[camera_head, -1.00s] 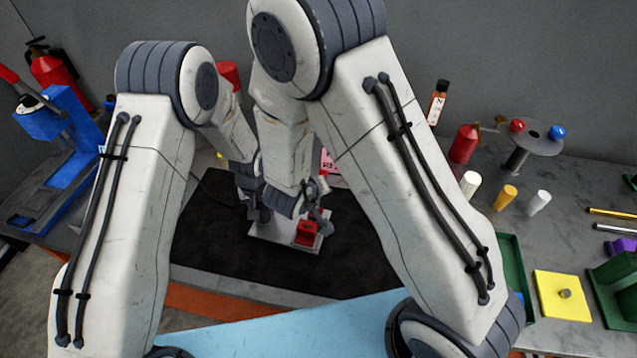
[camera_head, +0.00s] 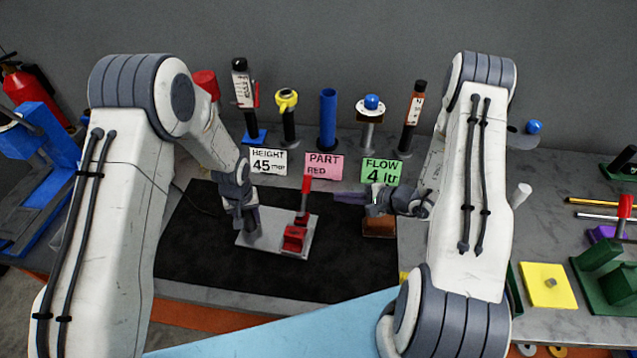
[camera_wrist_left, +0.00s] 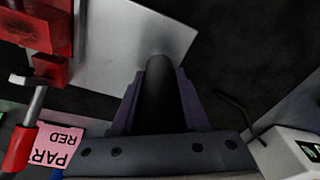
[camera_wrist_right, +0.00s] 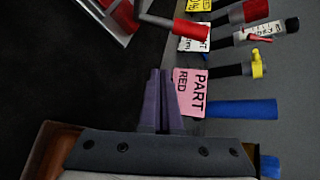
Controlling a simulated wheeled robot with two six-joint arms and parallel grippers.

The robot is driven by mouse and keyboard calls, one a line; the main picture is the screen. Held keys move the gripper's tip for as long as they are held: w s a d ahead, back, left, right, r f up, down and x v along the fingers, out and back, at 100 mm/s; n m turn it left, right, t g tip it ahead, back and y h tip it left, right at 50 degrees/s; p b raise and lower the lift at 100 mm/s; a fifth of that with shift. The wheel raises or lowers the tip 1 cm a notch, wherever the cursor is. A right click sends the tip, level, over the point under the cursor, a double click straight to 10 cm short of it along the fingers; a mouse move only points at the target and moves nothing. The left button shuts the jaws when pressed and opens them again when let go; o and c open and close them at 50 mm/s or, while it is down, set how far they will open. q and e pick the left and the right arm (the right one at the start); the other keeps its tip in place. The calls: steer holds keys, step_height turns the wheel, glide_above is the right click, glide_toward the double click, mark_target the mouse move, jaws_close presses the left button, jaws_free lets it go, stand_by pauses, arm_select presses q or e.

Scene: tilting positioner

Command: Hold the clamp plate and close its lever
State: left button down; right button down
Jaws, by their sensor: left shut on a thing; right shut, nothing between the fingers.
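The clamp plate (camera_head: 266,238) is a light grey plate lying on the black mat. It carries a red clamp (camera_head: 294,238) whose lever (camera_head: 305,190) stands upright with a red grip. My left gripper (camera_head: 250,220) is shut on a dark upright post (camera_wrist_left: 158,90) on the plate, left of the clamp. The left wrist view shows the bare plate (camera_wrist_left: 125,45) and the lever's red grip (camera_wrist_left: 18,148). My right gripper (camera_head: 347,198) is shut and empty, to the right of the lever and apart from it. The right wrist view shows the lever's grip (camera_wrist_right: 193,30) beyond its fingertips.
Height, part and flow cards (camera_head: 324,166) stand behind the mat (camera_head: 205,240), with a row of bottles and posts behind them. A brown block (camera_head: 379,226) lies below my right gripper. A yellow plate (camera_head: 547,285) and green fixture (camera_head: 600,265) are at right.

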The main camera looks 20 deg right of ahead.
mark_target(304, 197)
arm_select(q)
steer(key=shift+w, duration=0.1)
arm_select(e)
steer(key=shift+w+d+r+m+t, duration=0.1)
steer(key=shift+d+r+m+t, duration=0.35)
steer(key=shift+d+m+t, duration=0.15)
steer(key=shift+w+d+r+m+t, duration=0.1)
steer(key=shift+d+r+m+t, duration=0.4)
steer(key=shift+d, duration=0.15)
steer(key=x, duration=0.9)
steer(key=shift+w+a+f, duration=0.15)
steer(key=shift+w+a, duration=0.05)
arm_select(q)
steer(key=shift+d, duration=0.1)
arm_select(e)
steer(key=shift+s+a+r, duration=0.65)
steer(key=shift+a+r, duration=0.2)
steer(key=shift+r, duration=0.05)
steer(key=shift+s+a+r, duration=0.25)
steer(key=shift+r, duration=0.05)
